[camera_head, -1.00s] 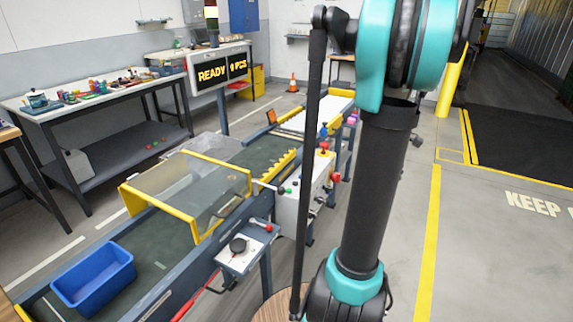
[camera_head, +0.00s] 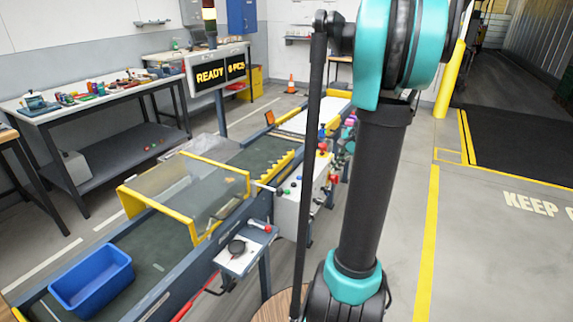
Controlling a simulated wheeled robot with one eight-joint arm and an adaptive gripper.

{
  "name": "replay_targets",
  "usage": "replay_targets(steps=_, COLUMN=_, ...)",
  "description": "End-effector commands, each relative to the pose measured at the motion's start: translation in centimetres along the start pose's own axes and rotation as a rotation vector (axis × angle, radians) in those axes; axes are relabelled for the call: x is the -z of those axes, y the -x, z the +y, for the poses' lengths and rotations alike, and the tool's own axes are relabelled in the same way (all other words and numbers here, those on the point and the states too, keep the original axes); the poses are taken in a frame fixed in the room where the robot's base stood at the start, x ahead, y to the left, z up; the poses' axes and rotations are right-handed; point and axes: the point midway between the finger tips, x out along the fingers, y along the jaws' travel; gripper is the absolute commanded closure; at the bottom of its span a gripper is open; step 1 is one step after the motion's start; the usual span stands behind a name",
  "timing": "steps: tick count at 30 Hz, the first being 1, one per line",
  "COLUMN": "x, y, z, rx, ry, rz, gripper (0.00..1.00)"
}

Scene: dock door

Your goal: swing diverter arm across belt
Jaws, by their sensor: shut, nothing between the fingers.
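The belt (camera_head: 262,153) runs from the lower left towards the back centre, dark green between blue-grey rails. A yellow toothed bar (camera_head: 279,167) lies along the belt's right side, beyond the clear guard; it looks like the diverter arm, but I cannot be sure. It lies roughly along the belt, not across it. My own arm fills the centre right and hides part of the machine's right side. A small teal part beside it at the machine may be my wrist. I cannot make out my gripper's fingers.
A yellow-framed clear guard (camera_head: 187,203) covers the middle of the belt. A blue bin (camera_head: 92,280) sits on the near belt. A control box (camera_head: 292,212) and a small panel (camera_head: 244,250) stand on the right side. Open floor (camera_head: 480,255) lies to the right.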

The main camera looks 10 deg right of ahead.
Motion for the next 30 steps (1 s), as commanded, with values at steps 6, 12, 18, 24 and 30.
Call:
replay_targets(steps=6, x=-2.5, y=-0.6, z=-2.9, rx=0.093, ry=-0.391, rz=-0.110, gripper=1.00)
replay_targets(steps=12, x=-4.6, y=-0.7, z=-5.2, rx=0.137, ry=-0.710, rz=-0.226, gripper=1.00)
replay_targets(steps=18, x=-5.7, y=-0.6, z=-6.4, rx=0.145, ry=-0.899, rz=-0.304, gripper=1.00)
replay_targets(steps=24, x=-6.0, y=-0.6, z=-6.8, rx=0.145, ry=-0.951, rz=-0.327, gripper=1.00)
replay_targets(steps=30, x=-6.0, y=-0.6, z=-6.7, rx=0.145, ry=-0.951, rz=-0.326, gripper=1.00)
